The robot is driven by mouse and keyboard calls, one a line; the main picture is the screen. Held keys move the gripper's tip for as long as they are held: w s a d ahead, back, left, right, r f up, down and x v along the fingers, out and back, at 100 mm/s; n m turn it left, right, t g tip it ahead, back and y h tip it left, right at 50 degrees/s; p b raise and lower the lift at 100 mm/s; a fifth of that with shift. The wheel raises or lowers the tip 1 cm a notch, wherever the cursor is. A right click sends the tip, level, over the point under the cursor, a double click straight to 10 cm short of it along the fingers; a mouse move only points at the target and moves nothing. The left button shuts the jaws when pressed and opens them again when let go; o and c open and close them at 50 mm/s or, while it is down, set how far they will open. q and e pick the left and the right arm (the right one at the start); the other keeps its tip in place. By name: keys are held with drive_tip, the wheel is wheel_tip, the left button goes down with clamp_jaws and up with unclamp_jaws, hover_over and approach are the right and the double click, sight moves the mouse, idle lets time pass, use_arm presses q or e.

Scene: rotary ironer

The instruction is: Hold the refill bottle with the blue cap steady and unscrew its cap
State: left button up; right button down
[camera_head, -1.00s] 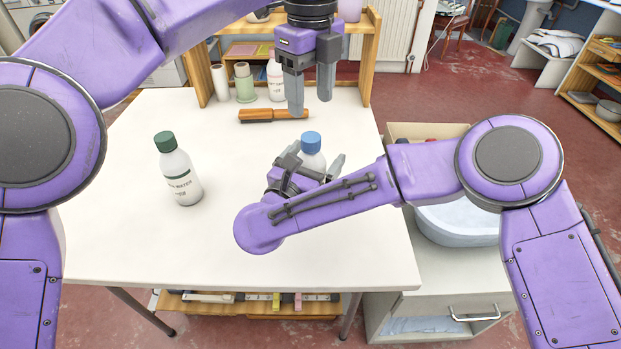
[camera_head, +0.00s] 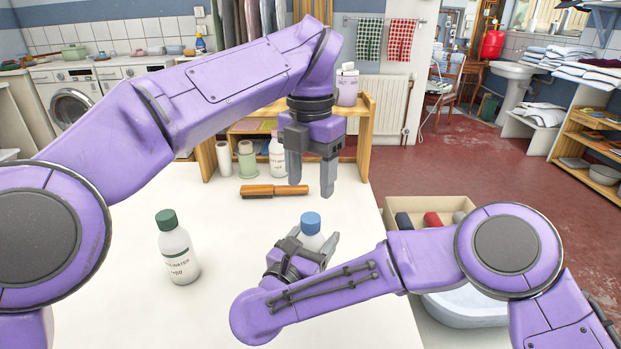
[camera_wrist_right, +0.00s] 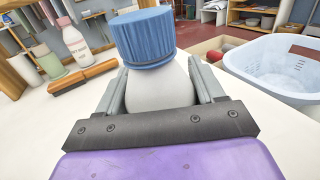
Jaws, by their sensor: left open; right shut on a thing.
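The refill bottle (camera_head: 312,242) is white with a ribbed blue cap (camera_head: 311,222) and stands upright on the white table. The right wrist view shows its blue cap (camera_wrist_right: 145,37) on top and its white body (camera_wrist_right: 160,86) between the fingers. My right gripper (camera_head: 312,250) is shut on the bottle's body, below the cap. My left gripper (camera_head: 312,188) is open and empty, pointing down above and behind the cap, with clear space between its fingers. The bottle's lower part is hidden by my right gripper and arm.
A white bottle with a green cap (camera_head: 178,248) stands to the left on the table (camera_head: 110,260). A wooden brush (camera_head: 273,191) lies behind, before a wooden shelf (camera_head: 362,140) with bottles. A box (camera_head: 395,205) and a pale blue basin (camera_head: 465,310) are at right.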

sight(311, 218)
use_arm(q)
drive_tip(key=m, duration=2.4)
drive_tip(key=shift+m, duration=0.3)
wheel_tip(311, 218, down, 8)
drive_tip(key=shift+c, duration=0.2)
